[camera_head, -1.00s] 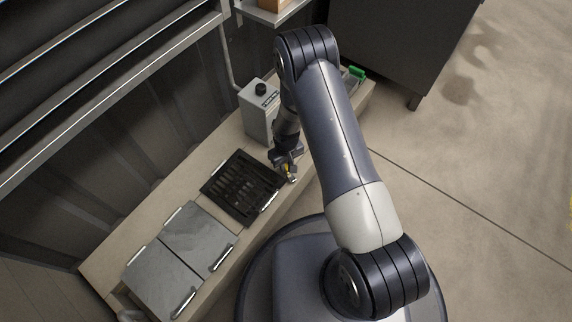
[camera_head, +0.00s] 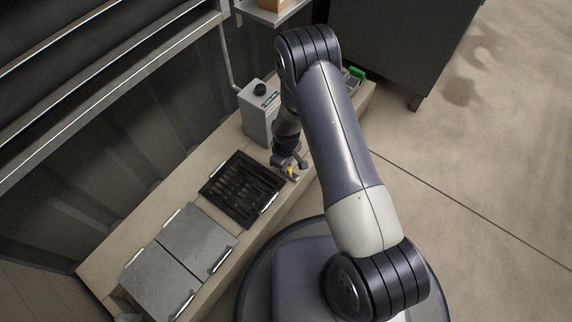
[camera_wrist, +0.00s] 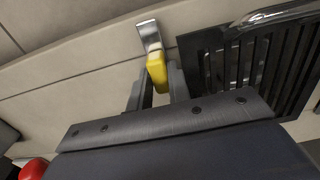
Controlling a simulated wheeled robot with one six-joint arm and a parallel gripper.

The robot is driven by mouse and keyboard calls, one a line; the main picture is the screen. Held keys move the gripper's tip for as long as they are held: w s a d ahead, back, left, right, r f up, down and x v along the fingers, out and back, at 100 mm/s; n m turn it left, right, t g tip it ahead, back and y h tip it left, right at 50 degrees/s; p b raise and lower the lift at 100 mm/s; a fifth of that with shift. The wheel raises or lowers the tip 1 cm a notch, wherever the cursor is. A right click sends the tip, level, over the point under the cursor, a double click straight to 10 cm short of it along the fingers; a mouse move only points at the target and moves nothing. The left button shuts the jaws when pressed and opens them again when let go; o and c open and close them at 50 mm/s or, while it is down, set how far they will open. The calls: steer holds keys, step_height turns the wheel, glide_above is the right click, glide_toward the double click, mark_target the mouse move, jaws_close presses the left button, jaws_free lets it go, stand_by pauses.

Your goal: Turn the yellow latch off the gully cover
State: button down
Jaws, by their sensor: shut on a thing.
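The yellow latch (camera_wrist: 157,71) sits between my gripper's fingers in the wrist view, with its metal end (camera_wrist: 149,33) extending beyond them. My gripper (camera_wrist: 158,88) is shut on it. In the head view, a small part of the yellow latch (camera_head: 290,170) shows at my gripper (camera_head: 288,163). The gully cover is a black slotted grate (camera_head: 243,189) with metal handles, just left of my gripper. In the wrist view the grate (camera_wrist: 262,65) lies to the right of the latch, and the latch appears beside the grate, not over it.
Two grey plates (camera_head: 197,238) with handles lie left of the grate. A grey box with a black knob (camera_head: 260,112) stands behind my gripper. A green item (camera_head: 357,73) is at the far end of the bench. A red round thing (camera_wrist: 33,169) shows low left in the wrist view.

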steer(key=c, duration=1.3)
jaws_free()
step_height(320, 180, up, 11)
steer(key=p, duration=0.4)
steer(key=shift+f, duration=0.1)
step_height(320, 180, down, 11)
steer(key=b, duration=0.4)
steer(key=shift+m, duration=0.3)
steer(key=shift+r, duration=0.2)
